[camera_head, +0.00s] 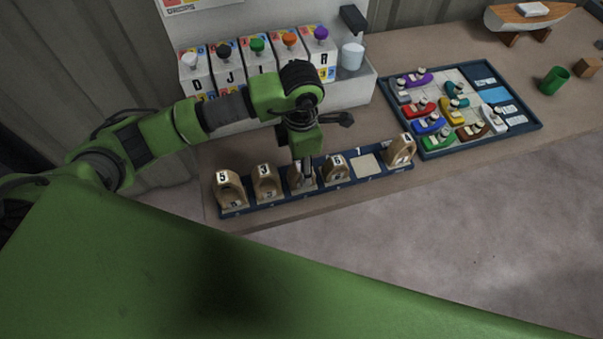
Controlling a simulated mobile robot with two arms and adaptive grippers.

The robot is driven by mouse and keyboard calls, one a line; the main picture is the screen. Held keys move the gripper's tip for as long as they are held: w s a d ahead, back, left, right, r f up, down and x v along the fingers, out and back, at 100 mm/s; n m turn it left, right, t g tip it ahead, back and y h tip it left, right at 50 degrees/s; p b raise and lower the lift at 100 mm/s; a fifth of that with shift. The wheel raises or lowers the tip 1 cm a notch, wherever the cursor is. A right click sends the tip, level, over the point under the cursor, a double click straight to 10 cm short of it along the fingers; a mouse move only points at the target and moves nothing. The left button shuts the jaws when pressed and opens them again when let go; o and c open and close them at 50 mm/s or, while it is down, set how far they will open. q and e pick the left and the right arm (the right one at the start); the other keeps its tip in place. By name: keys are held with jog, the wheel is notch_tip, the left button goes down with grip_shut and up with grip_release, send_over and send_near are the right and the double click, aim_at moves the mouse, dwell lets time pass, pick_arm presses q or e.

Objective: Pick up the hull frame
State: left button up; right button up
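Several wooden arch-shaped hull frames stand upright in a long dark-blue rack (337,184) near the table's front edge. They include a frame marked 5 (229,190), one marked 3 (265,183), one marked 6 (335,170) and one at the right end (400,152) whose mark is unclear. My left gripper (305,163) points down onto the frame in the third place (302,179), between 3 and 6. It covers that frame's top and number. I cannot tell whether the fingers are closed on it. My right gripper is not in view.
One rack place is bare (366,166), right of frame 6. Behind stand lettered boxes with coloured knobs (258,62). A blue-edged board (460,110) with toy boats lies to the right. A green cup (553,80) and a model boat (527,17) are farther right.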

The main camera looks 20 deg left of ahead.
pick_arm(q)
notch_tip(320, 180, down, 4)
jog(key=shift+r+p, duration=0.15)
jog(key=shift+p, duration=0.8)
jog(key=shift+w+f, duration=0.1)
jog(key=shift+f, duration=0.5)
jog(key=c, duration=1.2)
jog(key=shift+c, duration=0.2)
jog(key=shift+r, duration=0.1)
